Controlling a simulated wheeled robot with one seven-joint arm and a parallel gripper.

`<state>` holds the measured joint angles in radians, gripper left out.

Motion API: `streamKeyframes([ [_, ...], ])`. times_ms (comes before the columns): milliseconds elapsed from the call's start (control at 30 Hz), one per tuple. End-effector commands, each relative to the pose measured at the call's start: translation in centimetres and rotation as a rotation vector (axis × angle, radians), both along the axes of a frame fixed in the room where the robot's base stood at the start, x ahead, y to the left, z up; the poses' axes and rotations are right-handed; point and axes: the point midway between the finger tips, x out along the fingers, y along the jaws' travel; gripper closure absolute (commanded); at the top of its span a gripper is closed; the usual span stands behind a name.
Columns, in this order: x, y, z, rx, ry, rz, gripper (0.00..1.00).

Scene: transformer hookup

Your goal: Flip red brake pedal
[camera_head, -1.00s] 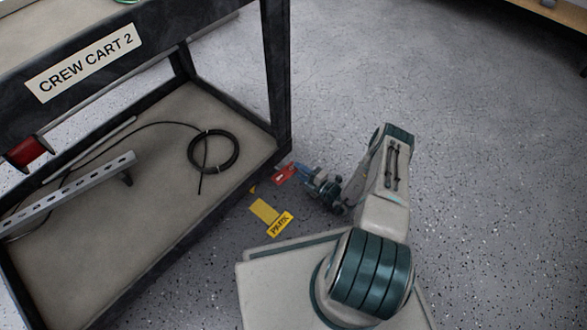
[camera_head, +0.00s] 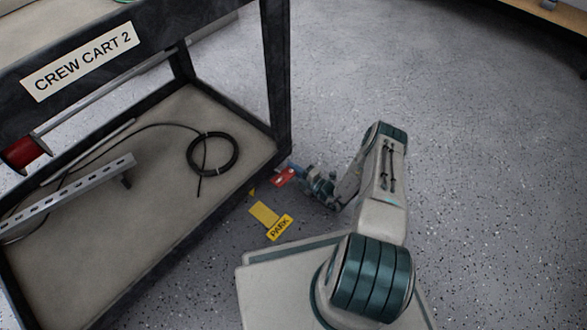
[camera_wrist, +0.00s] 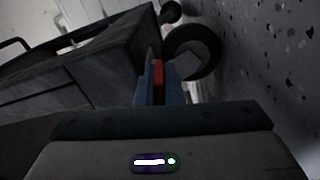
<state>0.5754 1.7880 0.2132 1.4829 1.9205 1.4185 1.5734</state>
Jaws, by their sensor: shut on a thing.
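The red brake pedal (camera_head: 283,178) is low at the near right corner of the cart, close to the floor. My gripper (camera_head: 298,171) reaches it from the right. In the wrist view the red pedal (camera_wrist: 158,76) shows as a narrow strip between the two blue fingers of my gripper (camera_wrist: 158,88), which are shut on it. A dark caster wheel (camera_wrist: 192,50) is just beyond the fingers. The pedal's far end and its joint to the cart are hard to make out.
The cart (camera_head: 285,90) labelled CREW CART 2 stands left of my arm. Its lower shelf (camera_head: 120,220) holds a coiled black cable (camera_head: 213,153) and a grey perforated rail (camera_head: 70,192). A yellow PARK marking (camera_head: 279,228) lies on the floor. Open floor extends to the right.

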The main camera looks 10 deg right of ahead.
Motion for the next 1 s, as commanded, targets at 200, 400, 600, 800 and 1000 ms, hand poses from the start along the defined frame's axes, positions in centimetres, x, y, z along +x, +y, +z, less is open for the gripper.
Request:
streamKeyframes([
  [200,-0.1,-0.1,0.9,-0.132,-0.096,-0.003,1.0],
  [400,-0.2,0.2,1.7,-0.268,-0.194,-0.001,1.0],
  [600,-0.3,0.4,2.0,-0.347,-0.252,0.001,1.0],
  [800,-0.3,0.4,2.0,-0.358,-0.261,0.002,1.0],
  [1000,-0.4,0.4,2.0,-0.357,-0.259,0.002,0.79],
])
